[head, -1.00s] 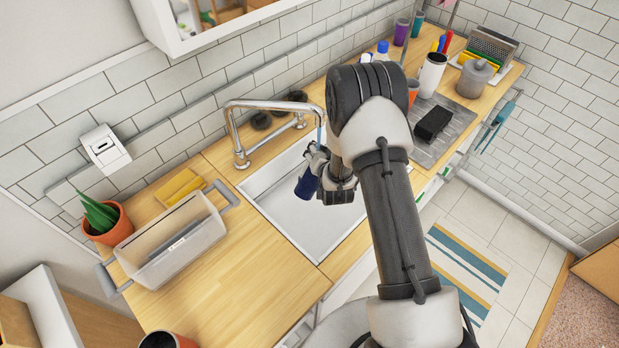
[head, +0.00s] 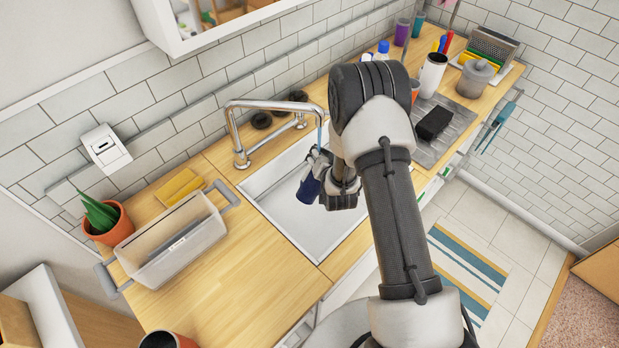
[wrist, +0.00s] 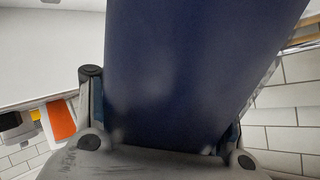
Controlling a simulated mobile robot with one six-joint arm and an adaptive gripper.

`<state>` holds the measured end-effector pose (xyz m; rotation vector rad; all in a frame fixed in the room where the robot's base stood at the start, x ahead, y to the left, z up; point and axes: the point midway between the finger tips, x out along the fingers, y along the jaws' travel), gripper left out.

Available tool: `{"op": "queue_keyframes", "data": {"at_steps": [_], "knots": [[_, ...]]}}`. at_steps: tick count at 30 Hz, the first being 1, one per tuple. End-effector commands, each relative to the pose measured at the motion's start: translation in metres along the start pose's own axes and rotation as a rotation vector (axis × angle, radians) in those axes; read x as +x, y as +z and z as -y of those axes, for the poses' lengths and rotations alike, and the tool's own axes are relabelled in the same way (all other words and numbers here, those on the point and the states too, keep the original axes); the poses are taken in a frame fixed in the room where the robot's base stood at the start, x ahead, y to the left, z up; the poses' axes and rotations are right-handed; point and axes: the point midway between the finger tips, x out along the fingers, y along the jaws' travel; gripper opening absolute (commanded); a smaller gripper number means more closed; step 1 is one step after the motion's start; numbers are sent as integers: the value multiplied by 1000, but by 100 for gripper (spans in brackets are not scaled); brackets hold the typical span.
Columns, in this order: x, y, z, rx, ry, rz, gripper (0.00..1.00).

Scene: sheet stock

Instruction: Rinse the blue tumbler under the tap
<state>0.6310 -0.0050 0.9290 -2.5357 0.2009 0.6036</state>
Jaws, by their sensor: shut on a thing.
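The dark blue tumbler (head: 308,188) is in my gripper (head: 322,168), tilted, above the sink basin (head: 290,215) in the head view. In the wrist view the tumbler (wrist: 195,70) fills the middle, with my gripper's fingers (wrist: 165,140) closed on its two sides. The chrome tap (head: 238,130) arches over the basin from the left. Its spout end is just above the tumbler, and a thin light-blue stream (head: 319,134) runs down from it towards the tumbler. The tumbler's mouth is not clear, and my arm hides part of the basin.
A grey bin (head: 172,245), a yellow sponge-like block (head: 180,186) and a potted plant (head: 106,220) stand left of the sink. Right of it are a draining board (head: 455,125), a black block (head: 434,122) and a white cup (head: 431,74).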

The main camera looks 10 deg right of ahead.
Motion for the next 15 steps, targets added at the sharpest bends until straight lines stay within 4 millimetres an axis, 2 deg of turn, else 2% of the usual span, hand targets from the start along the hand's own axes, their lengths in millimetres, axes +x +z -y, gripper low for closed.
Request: {"op": "queue_keyframes", "data": {"at_steps": [15], "knots": [[-4, 1, -2, 0, 0, -1, 0]]}}
